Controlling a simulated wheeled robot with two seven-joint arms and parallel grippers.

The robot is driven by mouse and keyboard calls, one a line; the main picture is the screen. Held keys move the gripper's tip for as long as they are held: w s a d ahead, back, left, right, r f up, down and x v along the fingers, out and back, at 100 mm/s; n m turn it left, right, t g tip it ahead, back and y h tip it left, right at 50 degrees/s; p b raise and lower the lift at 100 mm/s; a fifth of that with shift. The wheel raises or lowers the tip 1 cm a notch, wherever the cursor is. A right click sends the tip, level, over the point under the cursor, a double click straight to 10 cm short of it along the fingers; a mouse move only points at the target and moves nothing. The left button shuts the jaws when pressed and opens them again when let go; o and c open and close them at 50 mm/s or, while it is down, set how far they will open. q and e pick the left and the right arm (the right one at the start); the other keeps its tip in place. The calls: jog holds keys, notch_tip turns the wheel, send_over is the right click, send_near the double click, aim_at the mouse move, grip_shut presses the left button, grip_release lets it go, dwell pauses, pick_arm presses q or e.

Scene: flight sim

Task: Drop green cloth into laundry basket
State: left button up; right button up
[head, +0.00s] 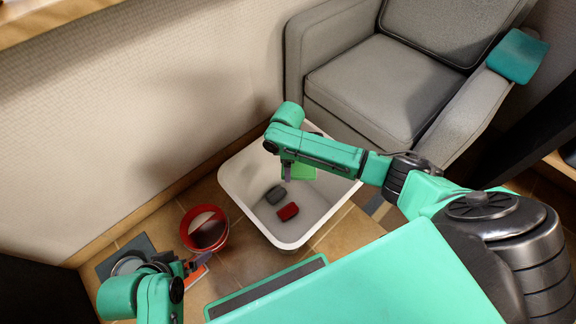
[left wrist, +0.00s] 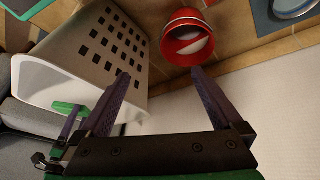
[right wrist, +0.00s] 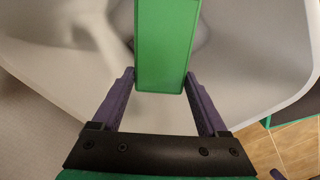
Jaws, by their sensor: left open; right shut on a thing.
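The green cloth (head: 303,172) looks like a flat folded block. It hangs over the inside of the white laundry basket (head: 235,185). My right gripper (head: 287,172) is above the basket and shut on the cloth. In the right wrist view the cloth (right wrist: 166,45) sits between the two fingers, with the pale basket walls around it. My left gripper (head: 196,264) is open and empty, low at the left beside the red bucket. In the left wrist view, the basket's wall with square holes (left wrist: 95,45) shows at the left.
A dark grey item (head: 276,194) and a red item (head: 288,211) lie inside the basket. A red bucket (head: 186,236) stands left of it. A grey armchair (head: 365,85) is behind, with a teal item (head: 517,56) on its arm. A wall runs along the left.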

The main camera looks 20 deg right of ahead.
jog(key=o, duration=1.2)
pick_arm(q)
jog(key=s+a+r+g+y+p, duration=0.2)
jog(key=s+a+r+p, duration=0.1)
jog(key=a+r, duration=0.1)
pick_arm(e)
jog(key=shift+o, duration=0.2)
notch_tip(320, 180, up, 6)
jog(key=shift+f, duration=0.15)
notch_tip(320, 180, up, 2)
jog(key=shift+r+p, duration=0.2)
jog(key=shift+p, duration=0.1)
pick_arm(q)
notch_tip(320, 180, down, 9)
jog(key=a+g+p, duration=0.1)
jog(key=p, duration=0.1)
jog(key=shift+a+n, duration=0.35)
jog(key=shift+n, duration=0.05)
pick_arm(e)
notch_tip(320, 180, up, 6)
jog(key=shift+r, duration=0.25)
pick_arm(q)
jog(key=shift+r, duration=0.1)
